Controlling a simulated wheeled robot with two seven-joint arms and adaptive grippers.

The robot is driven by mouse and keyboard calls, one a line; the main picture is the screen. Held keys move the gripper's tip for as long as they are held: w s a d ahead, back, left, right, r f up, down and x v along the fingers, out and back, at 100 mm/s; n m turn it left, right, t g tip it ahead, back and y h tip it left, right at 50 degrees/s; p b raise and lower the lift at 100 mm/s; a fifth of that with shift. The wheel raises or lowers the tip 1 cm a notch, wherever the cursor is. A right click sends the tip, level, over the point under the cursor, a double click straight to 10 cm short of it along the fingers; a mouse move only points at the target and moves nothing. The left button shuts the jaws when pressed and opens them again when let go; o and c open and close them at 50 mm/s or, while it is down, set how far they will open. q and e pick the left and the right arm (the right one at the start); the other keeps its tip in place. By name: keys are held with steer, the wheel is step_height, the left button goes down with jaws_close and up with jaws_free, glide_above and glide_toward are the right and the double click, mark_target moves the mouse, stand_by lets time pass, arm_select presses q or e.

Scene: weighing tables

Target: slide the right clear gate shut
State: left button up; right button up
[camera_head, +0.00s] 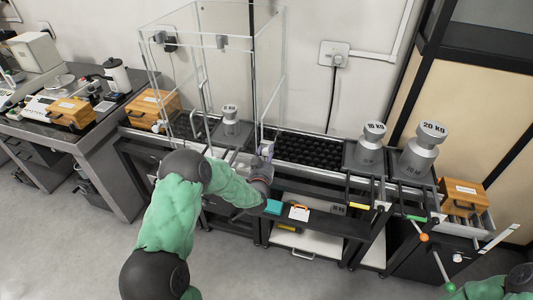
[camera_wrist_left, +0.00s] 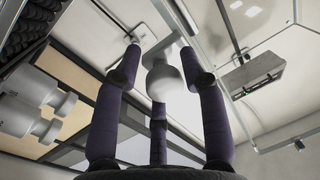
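The clear enclosure (camera_head: 222,46) stands on the bench with thin metal edges. Its right clear pane (camera_head: 268,100) reaches down to the bench near my left gripper (camera_head: 262,172). I cannot tell how far that gate is slid. In the left wrist view, my left gripper (camera_wrist_left: 163,75) has its dark fingers spread around a pale rounded knob (camera_wrist_left: 163,82) on a bar. A gap shows on the knob's left side; contact on its right is unclear. My green left sleeve covers part of the bench front. My right gripper is out of view; only part of that arm shows at lower right.
A small weight (camera_head: 230,120) stands within the enclosure's outline. A black studded tray (camera_head: 308,150) and the 10 KG (camera_head: 371,148) and 20 KG (camera_head: 420,155) weights stand to the right. Coloured levers (camera_head: 423,238) stick out at the front right. Grey floor is clear at lower left.

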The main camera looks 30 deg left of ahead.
arm_select(q)
steer(key=shift+s+r, duration=0.1)
steer(key=shift+s, duration=0.05)
steer(key=v, duration=1.1)
steer(key=shift+s, duration=0.35)
steer(key=shift+d, duration=0.2)
steer(key=s+d+f+g+h+p, duration=0.1)
steer(key=s+d+f+g+h, duration=0.25)
steer(key=d+f, duration=0.4)
steer(key=s+d+f+g+h+p, duration=0.1)
steer(key=s+d+f+g+h, duration=0.25)
steer(key=f, duration=0.65)
steer(key=s+d+f+g+h, duration=0.1)
steer(key=s+d+f+g, duration=0.3)
steer(key=s+d, duration=0.2)
steer(key=s+d+f+g+h, duration=0.2)
steer(key=s+d+f+g, duration=0.2)
steer(key=s+d, duration=0.3)
steer(key=s+g, duration=0.1)
steer(key=s, duration=0.2)
steer(key=shift+s+d+p, duration=0.25)
steer(key=shift+s+p, duration=0.1)
